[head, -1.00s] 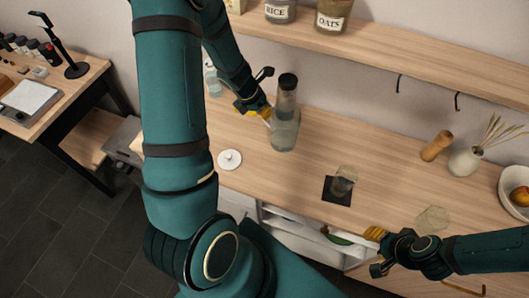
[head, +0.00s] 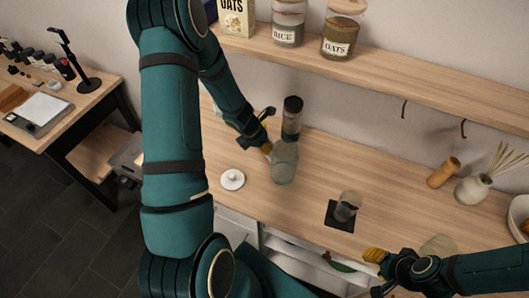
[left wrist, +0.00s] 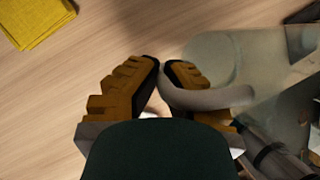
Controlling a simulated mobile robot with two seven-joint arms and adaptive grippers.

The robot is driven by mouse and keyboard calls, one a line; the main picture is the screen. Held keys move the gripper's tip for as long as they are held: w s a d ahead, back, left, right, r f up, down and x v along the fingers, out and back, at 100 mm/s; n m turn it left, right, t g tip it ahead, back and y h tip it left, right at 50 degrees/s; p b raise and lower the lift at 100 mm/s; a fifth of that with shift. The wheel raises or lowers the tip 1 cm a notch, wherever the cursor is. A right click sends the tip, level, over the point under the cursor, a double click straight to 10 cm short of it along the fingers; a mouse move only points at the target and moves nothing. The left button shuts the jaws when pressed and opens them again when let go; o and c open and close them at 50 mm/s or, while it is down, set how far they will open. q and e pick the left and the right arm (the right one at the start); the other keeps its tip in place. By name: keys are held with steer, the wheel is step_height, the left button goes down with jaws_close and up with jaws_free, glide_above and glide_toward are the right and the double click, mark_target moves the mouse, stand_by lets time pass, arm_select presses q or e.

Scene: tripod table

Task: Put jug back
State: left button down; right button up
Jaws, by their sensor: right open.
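The clear, cloudy-looking glass jug (head: 284,165) stands upright on the wooden counter (head: 315,185). A dark-capped glass piece (head: 292,118) shows directly above it; I cannot tell whether it is part of the jug or a bottle behind. My left gripper (head: 267,148) is at the jug's left side. In the left wrist view, the gripper (left wrist: 168,72) has its fingers close together around the jug's curved handle (left wrist: 215,98), with the jug body (left wrist: 235,55) beyond. The inner contact is partly hidden. My right gripper (head: 373,273) is open and empty at the counter's front edge.
A glass (head: 347,203) stands on a dark square mat (head: 338,222). A white lid (head: 232,180) lies left of the jug. A yellow cloth (left wrist: 35,22) lies nearby. A wooden shelf (head: 390,75) with jars overhangs the back. A wooden mill (head: 443,172) and vase (head: 472,188) stand right.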

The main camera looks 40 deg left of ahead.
arm_select(q)
steer(key=shift+f+b, duration=0.4)
steer(key=shift+f, duration=1.05)
steer(key=c, duration=1.1)
jaws_free()
steer(key=shift+c, duration=0.2)
steer(key=shift+a+r, duration=0.1)
steer(key=shift+r, duration=0.3)
steer(key=p+v, duration=0.2)
steer(key=v, duration=0.9)
steer(key=shift+s+p, duration=0.2)
steer(key=shift+p, duration=0.15)
